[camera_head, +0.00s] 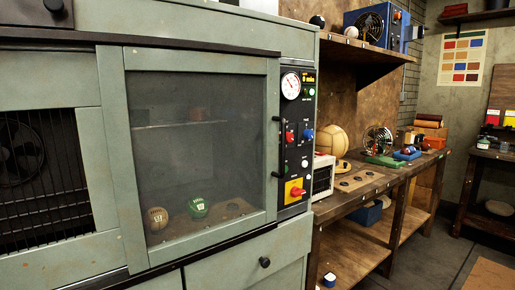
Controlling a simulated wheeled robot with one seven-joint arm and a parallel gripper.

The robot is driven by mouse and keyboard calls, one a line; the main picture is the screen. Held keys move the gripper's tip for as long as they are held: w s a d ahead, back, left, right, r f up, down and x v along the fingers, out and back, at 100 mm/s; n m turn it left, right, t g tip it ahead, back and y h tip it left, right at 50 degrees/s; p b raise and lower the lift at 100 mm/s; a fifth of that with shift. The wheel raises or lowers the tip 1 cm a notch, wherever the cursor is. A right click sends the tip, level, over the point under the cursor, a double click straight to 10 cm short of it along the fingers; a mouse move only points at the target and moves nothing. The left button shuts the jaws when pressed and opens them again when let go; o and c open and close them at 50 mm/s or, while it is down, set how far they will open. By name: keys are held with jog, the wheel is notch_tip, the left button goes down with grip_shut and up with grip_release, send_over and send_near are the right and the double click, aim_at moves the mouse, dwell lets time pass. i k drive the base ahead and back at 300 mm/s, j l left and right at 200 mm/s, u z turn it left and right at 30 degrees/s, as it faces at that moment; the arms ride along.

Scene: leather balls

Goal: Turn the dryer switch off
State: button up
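The dryer (108,150) is a large grey-green cabinet filling the left and middle of the head view. Its glass door (200,140) is shut, with two balls visible behind it. A black control panel (296,160) runs along the door's right side. It carries a round white gauge (291,86), a red knob (289,137), a blue knob (308,135) and a yellow plate with a red switch (296,191) at the bottom. I cannot read the labels or tell whether the switch is on or off. My gripper is not in view.
A wooden workbench (345,205) stands right of the dryer, with a large tan ball (332,141) and tools on it. A shelf (345,52) above holds a blue fan unit (377,24). Another table stands at the far right. Floor (440,245) shows between them.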

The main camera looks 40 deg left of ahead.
aim_at(295, 192)
jog(key=u, duration=1.95)
